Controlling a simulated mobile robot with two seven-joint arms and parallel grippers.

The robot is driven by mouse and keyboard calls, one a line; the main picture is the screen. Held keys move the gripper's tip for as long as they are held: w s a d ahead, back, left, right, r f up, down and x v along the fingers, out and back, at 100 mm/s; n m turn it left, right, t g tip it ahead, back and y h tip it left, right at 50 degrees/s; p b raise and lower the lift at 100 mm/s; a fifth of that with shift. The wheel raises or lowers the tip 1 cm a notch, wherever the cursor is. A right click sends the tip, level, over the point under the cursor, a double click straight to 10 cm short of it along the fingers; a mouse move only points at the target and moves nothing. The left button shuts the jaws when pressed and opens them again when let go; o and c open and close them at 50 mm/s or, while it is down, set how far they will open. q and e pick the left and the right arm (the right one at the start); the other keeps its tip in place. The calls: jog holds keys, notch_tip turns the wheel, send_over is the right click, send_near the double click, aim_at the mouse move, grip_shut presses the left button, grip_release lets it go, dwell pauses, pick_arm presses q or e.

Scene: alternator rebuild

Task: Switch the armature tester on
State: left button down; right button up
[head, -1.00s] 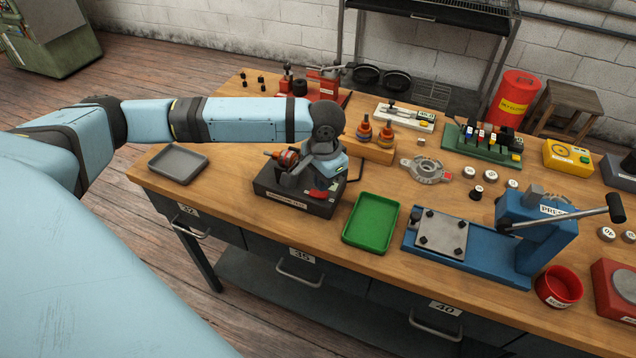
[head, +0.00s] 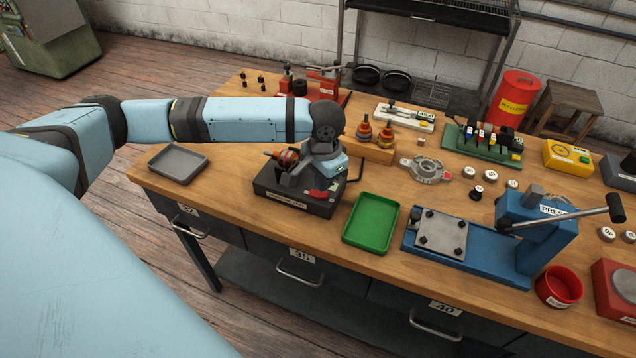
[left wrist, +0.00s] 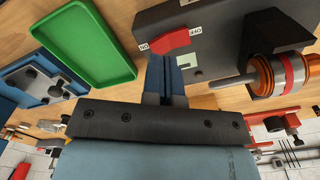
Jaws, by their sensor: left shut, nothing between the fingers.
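The armature tester (head: 290,202) is a dark box near the front left of the bench. An armature (head: 287,157) with copper-orange and red bands lies across its top; it also shows in the left wrist view (left wrist: 263,80). The tester's red switch (left wrist: 170,42) sits between two small white labels, which appear upside down and seem to read ON at left and OFF at right. My left gripper (left wrist: 165,62) is shut and empty, its blue-grey fingertips right at the switch. I cannot tell whether they touch it. In the head view the red switch (head: 319,194) is partly visible below the gripper.
A green tray (head: 371,222) lies just right of the tester and a grey tray (head: 178,164) to its left. A blue press (head: 535,232) stands farther right. A wooden stand with orange-topped parts (head: 372,150) is behind the tester.

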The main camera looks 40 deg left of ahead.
aim_at(324, 194)
pick_arm(q)
jog(key=shift+f, duration=0.7)
jog(key=shift+f, duration=0.7)
dwell(0.4)
notch_tip(324, 194, up, 5)
jog(key=p, duration=0.5)
jog(key=shift+f+p, duration=0.2)
jog(key=shift+p, duration=0.2)
notch_tip(324, 194, up, 3)
jog(key=p, duration=0.3)
jog(key=shift+f, duration=0.2)
jog(key=shift+f, duration=0.1)
